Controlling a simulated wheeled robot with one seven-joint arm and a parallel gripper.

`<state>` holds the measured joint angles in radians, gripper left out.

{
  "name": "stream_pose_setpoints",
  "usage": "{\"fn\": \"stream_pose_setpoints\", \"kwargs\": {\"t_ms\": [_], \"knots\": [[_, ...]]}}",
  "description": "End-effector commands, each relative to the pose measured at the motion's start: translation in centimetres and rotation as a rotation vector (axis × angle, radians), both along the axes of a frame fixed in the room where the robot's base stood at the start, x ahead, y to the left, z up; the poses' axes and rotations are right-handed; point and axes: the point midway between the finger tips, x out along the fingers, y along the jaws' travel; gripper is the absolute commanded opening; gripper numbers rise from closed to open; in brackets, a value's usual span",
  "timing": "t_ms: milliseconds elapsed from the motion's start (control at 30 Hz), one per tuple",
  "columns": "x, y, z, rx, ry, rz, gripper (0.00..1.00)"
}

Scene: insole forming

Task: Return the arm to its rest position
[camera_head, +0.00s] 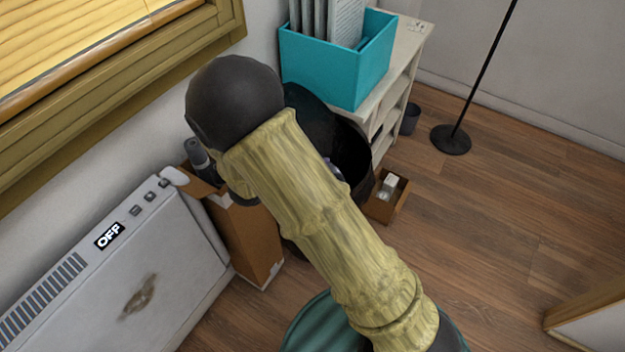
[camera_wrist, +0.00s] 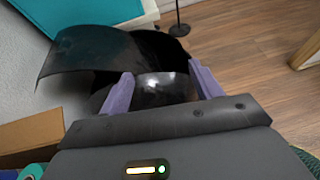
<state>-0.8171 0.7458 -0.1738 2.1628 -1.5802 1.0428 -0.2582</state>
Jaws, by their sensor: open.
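My arm crosses the head view from the lower right to the upper left, with a yellow-green, bamboo-like link and a dark rounded joint. My gripper (camera_wrist: 160,80) shows in the wrist view, with two purple fingers spread apart and nothing held between them. In the head view the arm hides almost all of the gripper. The fingers point toward a dark, glossy black container (camera_wrist: 160,90). I cannot tell whether they touch it. The black container (camera_head: 352,160) shows partly behind my arm in the head view.
A white heater (camera_head: 150,260) marked OFF stands along the left wall, beside a cardboard box (camera_head: 245,235). A shelf (camera_head: 405,65) carries a teal file box (camera_head: 335,65). A small open box (camera_head: 388,200) and a lamp base (camera_head: 450,139) stand on the floor. Floor at right is largely clear.

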Motion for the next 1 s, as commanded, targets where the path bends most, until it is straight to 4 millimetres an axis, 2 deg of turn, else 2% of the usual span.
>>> {"fn": "stream_pose_setpoints", "kwargs": {"t_ms": [233, 367, 467, 600, 700, 900, 1000], "knots": [[0.0, -0.1, 0.0, 0.003, 0.000, -0.004, 0.64], [-0.7, -1.7, 0.2, 0.054, 0.006, -0.080, 0.64], [-2.3, -4.5, 0.4, 0.153, 0.015, -0.225, 0.64], [-6.0, -8.6, 0.6, 0.369, 0.012, -0.521, 0.64], [-8.9, -10.4, 0.7, 0.539, -0.012, -0.738, 0.64], [-13.5, -11.8, 1.4, 0.887, -0.120, -1.155, 0.64], [-14.9, -11.8, 2.1, 1.062, -0.204, -1.347, 0.64]]}}
